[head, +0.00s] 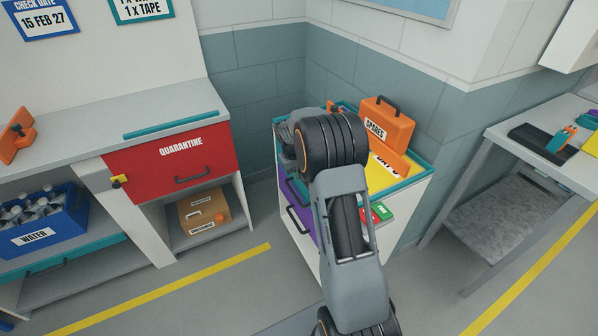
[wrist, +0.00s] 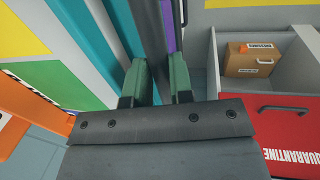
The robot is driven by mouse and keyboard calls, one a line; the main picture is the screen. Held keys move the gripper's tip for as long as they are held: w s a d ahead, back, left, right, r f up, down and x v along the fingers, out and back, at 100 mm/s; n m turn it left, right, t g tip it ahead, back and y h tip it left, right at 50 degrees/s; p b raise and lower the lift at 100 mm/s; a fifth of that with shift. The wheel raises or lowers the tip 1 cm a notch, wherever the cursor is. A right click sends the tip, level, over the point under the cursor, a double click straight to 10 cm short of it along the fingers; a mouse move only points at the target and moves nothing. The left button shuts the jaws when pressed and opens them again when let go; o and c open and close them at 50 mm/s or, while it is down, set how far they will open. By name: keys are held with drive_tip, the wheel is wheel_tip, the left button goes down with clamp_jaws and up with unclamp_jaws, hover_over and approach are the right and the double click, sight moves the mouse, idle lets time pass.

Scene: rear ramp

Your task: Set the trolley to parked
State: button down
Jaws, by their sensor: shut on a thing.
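The trolley (head: 408,207) stands in the corner, a white unit with a teal rim and a purple drawer front (head: 306,230) with dark handles. A small red and green panel (head: 384,209) shows on its side, partly behind my arm. My arm reaches over the trolley, and my gripper is hidden behind its own wrist in the head view. In the wrist view my gripper (wrist: 160,76) has green fingertips closed on a grey upright part of the trolley (wrist: 150,30), between teal strips and a purple edge. I cannot tell exactly which part is held.
An orange SPARES case (head: 388,125) sits on the trolley top. Left is a counter with a red QUARANTINE drawer (head: 172,160), a cardboard box (head: 204,212) and a blue WATER crate (head: 48,236). A bench (head: 520,150) stands right. Yellow lines mark clear floor.

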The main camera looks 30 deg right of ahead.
drive_tip(key=shift+w+r, duration=0.15)
drive_tip(key=shift+w, duration=0.1)
drive_tip(key=c, duration=1.3)
unclamp_jaws()
drive_tip(key=shift+w, duration=0.2)
drive_tip(key=shift+o, duration=1.4)
drive_tip(key=shift+s, duration=0.1)
wheel_tip(320, 180, up, 13)
drive_tip(key=a, duration=0.2)
drive_tip(key=shift+a+r, duration=0.2)
drive_tip(key=shift+a, duration=0.2)
